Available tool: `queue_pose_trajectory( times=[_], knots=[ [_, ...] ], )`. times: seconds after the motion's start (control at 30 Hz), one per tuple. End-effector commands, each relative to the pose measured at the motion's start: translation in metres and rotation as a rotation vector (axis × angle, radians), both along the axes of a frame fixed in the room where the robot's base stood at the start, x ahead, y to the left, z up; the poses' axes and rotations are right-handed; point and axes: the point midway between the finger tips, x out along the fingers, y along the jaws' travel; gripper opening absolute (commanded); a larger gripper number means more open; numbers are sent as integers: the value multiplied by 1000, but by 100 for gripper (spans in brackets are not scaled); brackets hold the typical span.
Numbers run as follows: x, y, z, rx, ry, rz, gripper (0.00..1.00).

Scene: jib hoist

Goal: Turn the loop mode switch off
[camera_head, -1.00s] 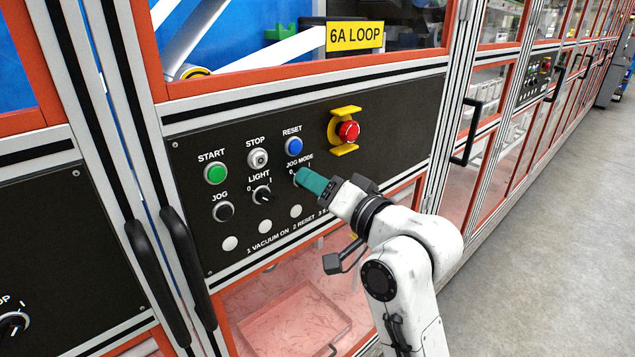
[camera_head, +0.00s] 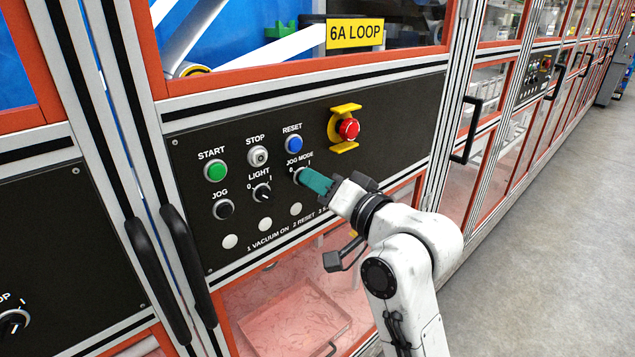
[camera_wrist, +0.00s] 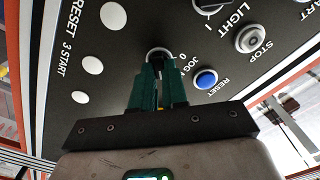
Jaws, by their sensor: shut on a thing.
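My gripper (camera_head: 306,180) reaches from the right to the black panel (camera_head: 390,115). Its teal fingers are shut on the rotary switch (camera_head: 297,175) under the label JOG MODE, marked 0 and I. In the wrist view, my gripper (camera_wrist: 158,68) covers most of the switch (camera_wrist: 157,52), and the handle's angle is hard to tell. No label on this panel reads "loop mode"; a yellow sign (camera_head: 355,34) above it reads 6A LOOP. Another black knob (camera_head: 13,323), cut off at the lower left, has a label ending in "OP".
Around the switch are the LIGHT knob (camera_head: 261,193), blue RESET button (camera_head: 294,144), STOP button (camera_head: 258,157), green START button (camera_head: 215,172) and black JOG button (camera_head: 223,210). A red emergency stop (camera_head: 348,129) sits in a yellow guard. Black door handles (camera_head: 188,265) stick out at left.

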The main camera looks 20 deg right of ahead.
Motion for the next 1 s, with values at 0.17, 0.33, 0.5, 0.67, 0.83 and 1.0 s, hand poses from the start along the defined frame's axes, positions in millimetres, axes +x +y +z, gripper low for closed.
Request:
queue_pose_trajectory(
  times=[0.17, 0.33, 0.5, 0.67, 0.83, 1.0],
  knots=[
    [0, 0, -1, -53, -16, -1, 0],
    [0, 0, -1, -156, -50, -1, 0],
    [0, 0, -1, -300, -97, -1, 0],
    [0, 1, -1, -446, -144, -2, 0],
    [-1, 2, -1, -599, -195, -2, 0],
    [-1, 3, -1, -752, -244, -1, 0]
  ],
)
